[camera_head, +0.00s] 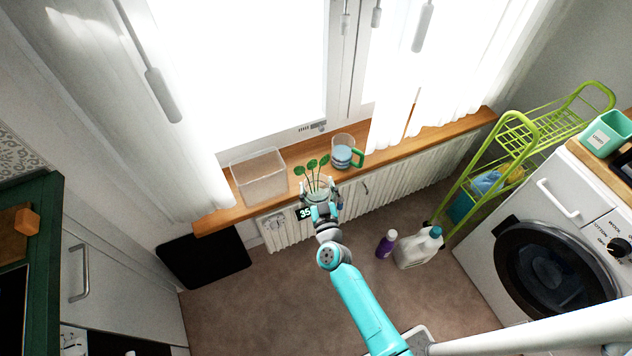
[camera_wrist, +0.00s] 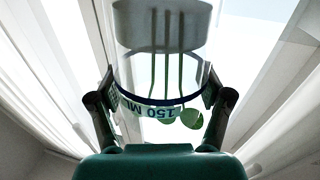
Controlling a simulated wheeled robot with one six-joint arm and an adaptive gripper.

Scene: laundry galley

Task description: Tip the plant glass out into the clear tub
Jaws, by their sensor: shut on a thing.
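The plant glass (camera_head: 318,189) is a clear glass with green round-leaved stems standing up out of it. In the wrist view the glass (camera_wrist: 160,65) shows close up, with a dark band, "150 ML" lettering, stems and leaves. My gripper (camera_head: 322,208) is shut on the glass, with one finger on each side of it in the wrist view (camera_wrist: 160,98). The clear tub (camera_head: 260,180) is a square see-through box on the wooden sill, left of the glass. The glass looks roughly upright at the sill's front edge; whether it touches the sill I cannot tell.
A clear jug with a green handle and bluish contents (camera_head: 343,153) stands on the wooden sill (camera_head: 400,143) right of the plant. White curtains hang at both sides. A radiator (camera_head: 390,182) is below. A purple bottle (camera_head: 386,243) and white jug (camera_head: 418,248) stand on the floor.

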